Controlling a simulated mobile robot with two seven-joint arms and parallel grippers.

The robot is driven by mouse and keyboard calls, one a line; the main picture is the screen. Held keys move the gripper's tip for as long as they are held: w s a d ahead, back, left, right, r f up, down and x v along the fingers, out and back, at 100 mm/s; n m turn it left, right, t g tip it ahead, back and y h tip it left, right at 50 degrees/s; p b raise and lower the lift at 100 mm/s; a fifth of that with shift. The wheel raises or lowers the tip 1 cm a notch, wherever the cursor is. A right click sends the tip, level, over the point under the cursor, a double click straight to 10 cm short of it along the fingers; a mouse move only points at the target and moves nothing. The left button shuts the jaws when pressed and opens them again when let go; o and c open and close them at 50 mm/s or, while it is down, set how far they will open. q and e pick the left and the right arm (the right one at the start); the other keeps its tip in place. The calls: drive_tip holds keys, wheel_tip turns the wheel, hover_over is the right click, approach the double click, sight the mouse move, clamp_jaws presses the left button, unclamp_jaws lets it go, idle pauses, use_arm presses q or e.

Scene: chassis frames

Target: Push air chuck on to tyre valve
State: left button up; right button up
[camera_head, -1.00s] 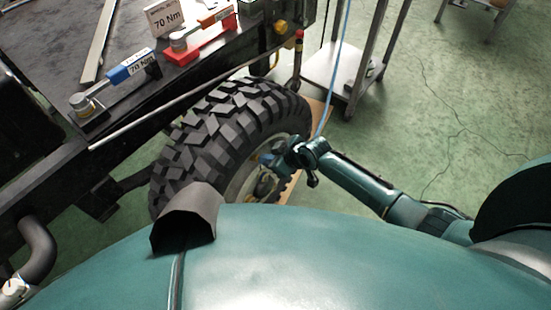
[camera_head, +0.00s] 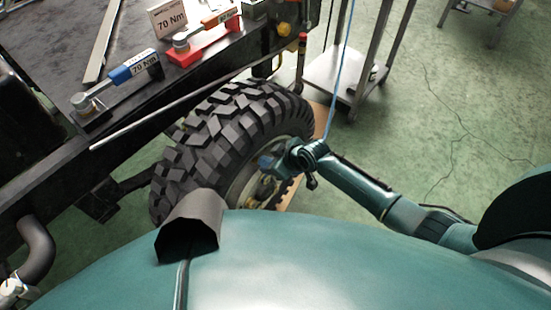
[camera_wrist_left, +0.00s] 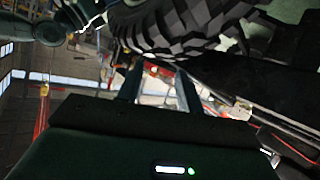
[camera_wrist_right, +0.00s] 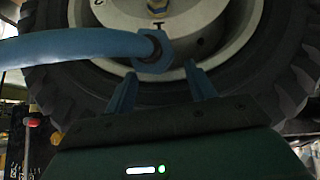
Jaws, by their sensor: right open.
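The tyre (camera_head: 215,140) is black and chunky, mounted on the chassis; it also fills the right wrist view (camera_wrist_right: 60,95), around a pale rim (camera_wrist_right: 205,35). The blue air chuck (camera_wrist_right: 152,53) is in front of the rim's lower part, with its thick blue hose (camera_wrist_right: 75,46) running left. My right gripper (camera_wrist_right: 161,88) is open, its blue fingers apart just below and either side of the chuck. In the head view this gripper (camera_head: 268,163) is at the wheel's face. The tyre valve cannot be made out clearly. My left gripper (camera_wrist_left: 158,88) is open and empty, with the tyre beyond it.
A thin blue air line (camera_head: 341,70) hangs down to the right gripper. A metal trolley (camera_head: 340,75) stands behind the wheel. Torque wrenches (camera_head: 120,80) lie on the dark chassis top (camera_head: 50,40).

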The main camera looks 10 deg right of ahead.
use_arm(q)
drive_tip(key=r+p, duration=0.1)
drive_tip(key=p, duration=0.1)
drive_tip(key=r+p, duration=0.1)
drive_tip(key=p, duration=0.1)
drive_tip(key=shift+w+d+g, duration=0.1)
drive_tip(key=shift+d+g, duration=0.2)
drive_tip(key=shift+g, duration=0.1)
use_arm(e)
drive_tip(key=v, duration=1.3)
use_arm(q)
drive_tip(key=shift+w+d, duration=0.1)
use_arm(e)
drive_tip(key=shift+r, duration=0.1)
